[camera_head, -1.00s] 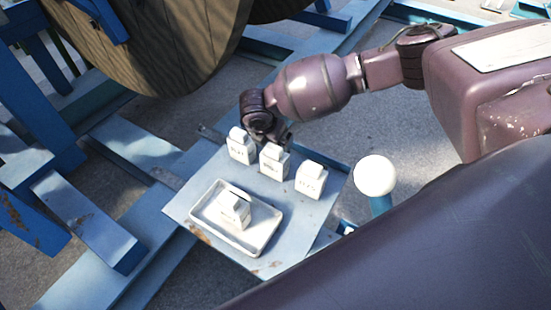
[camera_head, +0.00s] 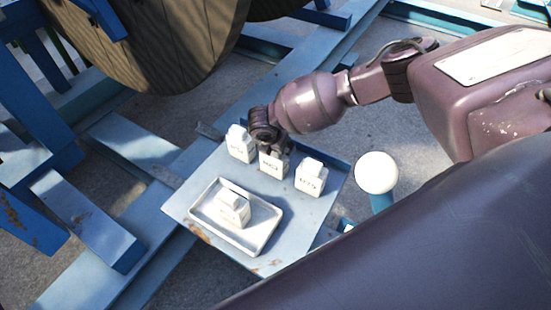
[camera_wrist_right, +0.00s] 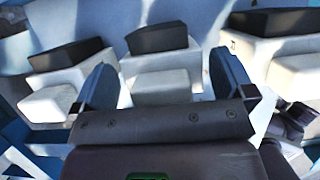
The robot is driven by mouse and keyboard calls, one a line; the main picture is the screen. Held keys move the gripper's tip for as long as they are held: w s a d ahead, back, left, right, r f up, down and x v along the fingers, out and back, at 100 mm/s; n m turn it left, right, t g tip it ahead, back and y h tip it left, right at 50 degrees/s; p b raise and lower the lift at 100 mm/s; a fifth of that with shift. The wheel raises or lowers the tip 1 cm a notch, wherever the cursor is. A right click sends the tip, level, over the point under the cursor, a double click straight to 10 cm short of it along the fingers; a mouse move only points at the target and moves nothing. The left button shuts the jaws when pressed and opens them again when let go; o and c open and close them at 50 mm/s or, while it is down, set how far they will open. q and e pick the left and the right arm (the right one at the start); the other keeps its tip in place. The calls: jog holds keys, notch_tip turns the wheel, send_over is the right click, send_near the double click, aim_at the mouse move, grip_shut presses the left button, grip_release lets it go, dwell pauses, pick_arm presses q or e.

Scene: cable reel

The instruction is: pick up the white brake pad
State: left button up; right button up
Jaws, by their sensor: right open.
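A fourth white block (camera_head: 233,211) sits in a shallow white tray (camera_head: 252,246). My right gripper (camera_head: 277,149) is just behind and above the middle block. In the right wrist view, its open fingers (camera_wrist_right: 165,82) stand either side of the middle block (camera_wrist_right: 160,72), apart from it. My left gripper is out of view.
A white ball on a blue post (camera_head: 376,173) stands right of the plate. A large wooden reel (camera_head: 165,45) is at the upper left, with blue steel beams (camera_head: 85,220) around the plate's left side. The plate's front corner is bare.

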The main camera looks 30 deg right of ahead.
jog(key=shift+w, duration=0.1)
jog(key=c, duration=1.6)
jog(key=shift+r, duration=0.1)
jog(key=shift+r, duration=0.5)
notch_tip(320, 180, up, 19)
jog(key=p, duration=0.1)
jog(key=shift+p, duration=0.3)
jog(key=shift+r+p, duration=0.5)
jog(key=shift+p, duration=0.5)
